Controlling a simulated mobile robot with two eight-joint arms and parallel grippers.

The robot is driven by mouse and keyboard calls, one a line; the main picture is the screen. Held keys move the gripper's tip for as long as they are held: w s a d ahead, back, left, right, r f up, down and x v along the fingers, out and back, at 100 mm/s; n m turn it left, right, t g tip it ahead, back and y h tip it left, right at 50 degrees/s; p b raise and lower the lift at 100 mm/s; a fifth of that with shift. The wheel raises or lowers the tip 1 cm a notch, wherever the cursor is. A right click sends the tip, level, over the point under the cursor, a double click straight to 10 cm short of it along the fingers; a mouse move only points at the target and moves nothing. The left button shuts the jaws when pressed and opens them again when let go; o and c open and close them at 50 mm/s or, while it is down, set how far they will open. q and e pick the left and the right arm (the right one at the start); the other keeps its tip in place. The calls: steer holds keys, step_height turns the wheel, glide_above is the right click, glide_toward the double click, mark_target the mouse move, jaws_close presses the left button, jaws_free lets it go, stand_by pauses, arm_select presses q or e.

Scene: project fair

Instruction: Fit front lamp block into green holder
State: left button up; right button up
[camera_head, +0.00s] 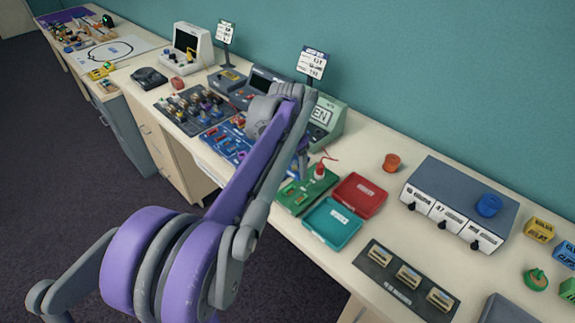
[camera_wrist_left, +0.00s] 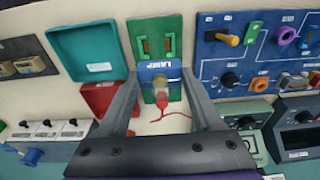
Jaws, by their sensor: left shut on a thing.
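The front lamp block (camera_wrist_left: 158,67) is blue with a white label and a pale bulb. It is between the two fingers of my left gripper (camera_wrist_left: 160,80), which is shut on it. The green holder (camera_wrist_left: 155,35) lies beyond and under the block in the wrist view; its slotted end is clear. In the head view the green holder (camera_head: 291,199) lies at the counter's front edge, below my left gripper (camera_head: 304,170). I cannot tell whether the block touches the holder. A red clip with a red wire (camera_wrist_left: 162,101) is by the block. My right gripper is out of view.
A red tray (camera_head: 375,190) and a teal tray (camera_head: 332,240) stand right of the holder. A blue panel with several parts (camera_head: 222,142) lies to its left. A grey switch box (camera_head: 460,190) and an orange knob (camera_head: 392,162) are farther right. Bare counter separates them.

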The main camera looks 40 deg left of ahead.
arm_select(q)
steer(key=shift+d, duration=0.3)
steer(key=shift+a+f+b, duration=0.1)
steer(key=shift+f+b, duration=0.45)
steer(key=shift+f, duration=0.4)
step_height(320, 180, down, 3)
steer(key=shift+f+b, duration=0.1)
steer(key=shift+b, duration=1)
steer(key=shift+f+b, duration=0.55)
steer(key=shift+f, duration=0.7)
steer(key=shift+p, duration=0.3)
steer(key=shift+f+b, duration=0.35)
steer(key=shift+f, duration=0.2)
steer(key=o, duration=1.4)
